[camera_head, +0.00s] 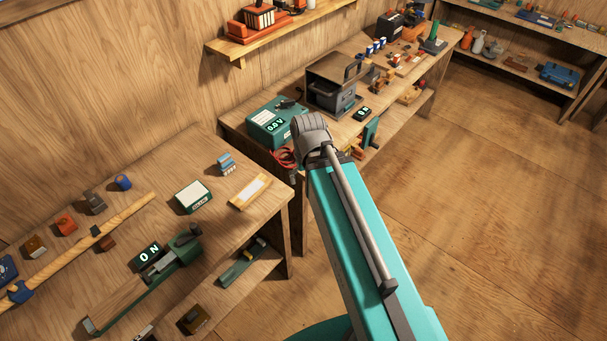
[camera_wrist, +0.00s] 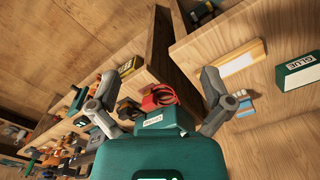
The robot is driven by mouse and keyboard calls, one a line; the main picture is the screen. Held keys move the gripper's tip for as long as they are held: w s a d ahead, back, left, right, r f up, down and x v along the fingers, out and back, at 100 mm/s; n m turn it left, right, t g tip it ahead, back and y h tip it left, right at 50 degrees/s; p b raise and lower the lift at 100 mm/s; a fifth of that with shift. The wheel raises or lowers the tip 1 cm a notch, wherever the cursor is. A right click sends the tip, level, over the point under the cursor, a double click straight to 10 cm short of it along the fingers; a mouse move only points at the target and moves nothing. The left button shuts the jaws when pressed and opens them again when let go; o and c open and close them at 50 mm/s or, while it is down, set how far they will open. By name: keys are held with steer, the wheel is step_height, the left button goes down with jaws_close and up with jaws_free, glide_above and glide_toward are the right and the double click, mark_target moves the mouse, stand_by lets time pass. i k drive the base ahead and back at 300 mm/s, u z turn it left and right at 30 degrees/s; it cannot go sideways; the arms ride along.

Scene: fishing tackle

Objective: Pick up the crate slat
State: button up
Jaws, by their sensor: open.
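A flat, pale wooden piece with a white face, which looks like the crate slat (camera_head: 250,191), lies near the right edge of the near workbench in the head view. It also shows at the upper right in the wrist view (camera_wrist: 240,60), beside a green box. My gripper (camera_wrist: 170,72) has its two fingers spread wide with nothing between them. The slat lies beyond and to the right of the right finger, apart from it. In the head view my arm's end is right of the slat, over the gap beside the bench; the fingers are hidden there.
A green box with a white label (camera_head: 193,196) and a small blue item (camera_head: 226,163) stand near the slat. A green meter box (camera_head: 275,122) and red cables (camera_head: 283,157) are on the far bench (camera_head: 232,116). A long wooden rod (camera_head: 125,213) lies at left.

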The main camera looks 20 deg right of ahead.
mark_target(109, 309)
steer(key=u, duration=1.9)
